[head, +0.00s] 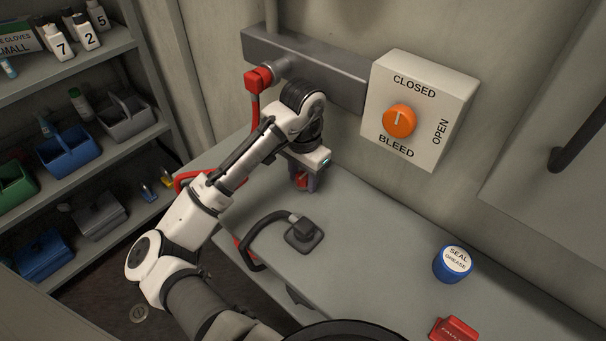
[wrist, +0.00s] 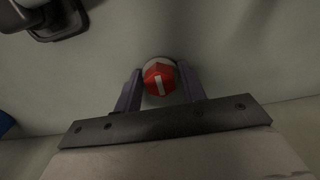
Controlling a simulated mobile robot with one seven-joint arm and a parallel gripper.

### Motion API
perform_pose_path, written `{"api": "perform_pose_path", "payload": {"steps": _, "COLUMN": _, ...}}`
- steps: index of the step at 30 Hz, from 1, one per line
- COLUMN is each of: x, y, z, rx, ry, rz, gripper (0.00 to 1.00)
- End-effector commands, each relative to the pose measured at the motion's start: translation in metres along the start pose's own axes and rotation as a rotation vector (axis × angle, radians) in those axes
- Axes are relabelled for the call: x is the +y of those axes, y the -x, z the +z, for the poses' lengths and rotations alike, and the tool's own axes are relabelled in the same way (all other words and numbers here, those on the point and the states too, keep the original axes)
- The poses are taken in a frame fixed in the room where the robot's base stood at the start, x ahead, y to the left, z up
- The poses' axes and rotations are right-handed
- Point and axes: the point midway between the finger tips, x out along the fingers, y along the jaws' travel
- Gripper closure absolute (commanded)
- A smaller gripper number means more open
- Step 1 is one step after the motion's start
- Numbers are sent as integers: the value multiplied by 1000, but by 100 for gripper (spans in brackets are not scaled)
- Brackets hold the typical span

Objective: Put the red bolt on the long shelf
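The red bolt (wrist: 158,78) is seen from above in the wrist view, with a pale mark on its head. It is between the two dark fingers of my gripper (wrist: 160,84), which lie close to it on both sides. In the head view, a bit of red shows between the fingertips of my gripper (head: 303,184), low over the grey bench (head: 365,235). I cannot tell whether the fingers press on the bolt. A shelf rack with several shelves (head: 95,150) stands at the left; which shelf is the long one is unclear.
A black handle (head: 262,222) on a square base stands on the bench near my arm. A blue seal grease tub (head: 452,264) and a red block (head: 453,329) are at the right. A valve box with an orange knob (head: 399,121) is on the wall. Bins (head: 68,152) and bottles fill the rack.

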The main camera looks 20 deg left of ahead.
Motion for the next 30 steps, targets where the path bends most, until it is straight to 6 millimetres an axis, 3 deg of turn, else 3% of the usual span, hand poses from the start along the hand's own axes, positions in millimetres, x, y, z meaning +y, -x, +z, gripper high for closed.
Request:
{"api": "perform_pose_path", "payload": {"steps": 1, "x": 0, "y": 0, "z": 0, "rx": -1, "ry": 0, "rz": 0, "gripper": 53}}
{"api": "perform_pose_path", "payload": {"steps": 4, "x": 0, "y": 0, "z": 0, "rx": -1, "ry": 0, "rz": 0, "gripper": 40}}
{"api": "perform_pose_path", "payload": {"steps": 16, "x": 0, "y": 8, "z": 0, "rx": 0, "ry": 0, "rz": -2, "gripper": 39}}
{"api": "perform_pose_path", "payload": {"steps": 30, "x": 0, "y": 72, "z": 0, "rx": -1, "ry": 0, "rz": -2, "gripper": 39}}
